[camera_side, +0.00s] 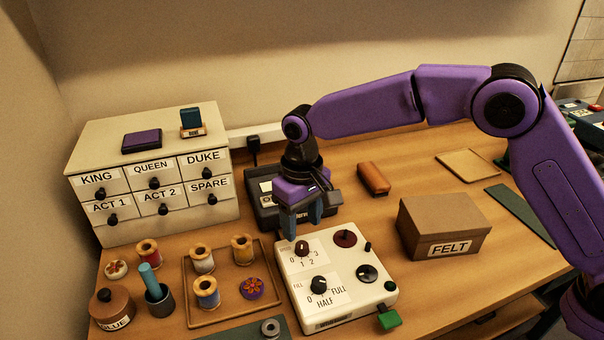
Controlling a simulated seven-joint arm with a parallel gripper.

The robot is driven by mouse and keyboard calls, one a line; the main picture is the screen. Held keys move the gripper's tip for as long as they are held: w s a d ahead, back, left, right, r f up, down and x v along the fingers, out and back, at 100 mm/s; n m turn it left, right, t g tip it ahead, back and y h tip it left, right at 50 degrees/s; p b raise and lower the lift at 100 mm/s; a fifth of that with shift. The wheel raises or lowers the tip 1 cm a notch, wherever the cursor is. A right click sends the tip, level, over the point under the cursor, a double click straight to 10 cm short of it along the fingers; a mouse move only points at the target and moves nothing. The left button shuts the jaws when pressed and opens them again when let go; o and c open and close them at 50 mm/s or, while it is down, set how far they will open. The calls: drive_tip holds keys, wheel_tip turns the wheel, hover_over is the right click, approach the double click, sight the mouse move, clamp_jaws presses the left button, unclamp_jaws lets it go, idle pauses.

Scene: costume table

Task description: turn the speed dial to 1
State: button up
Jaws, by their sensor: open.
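The white control box (350,308) sits on the table in front of my gripper. Its dark red-brown dial (302,248) at the upper left is ringed by the numbers 0, 1, 2 and 3, which fits the speed dial. I cannot tell which number its pointer faces. A black dial (319,284) below it is marked FILL, with 0, HALF and FULL. My gripper (302,229) is open, pointing down, with its blue-grey fingers just above and behind the speed dial. I cannot tell whether the fingers touch it.
A spool tray (215,318) lies close on the left. The FELT box (443,227) stands to the right. A dark device (263,208) is behind my gripper.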

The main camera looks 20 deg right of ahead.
sight(302, 244)
wheel_tip(302, 244, up, 12)
idle(0.4)
idle(0.4)
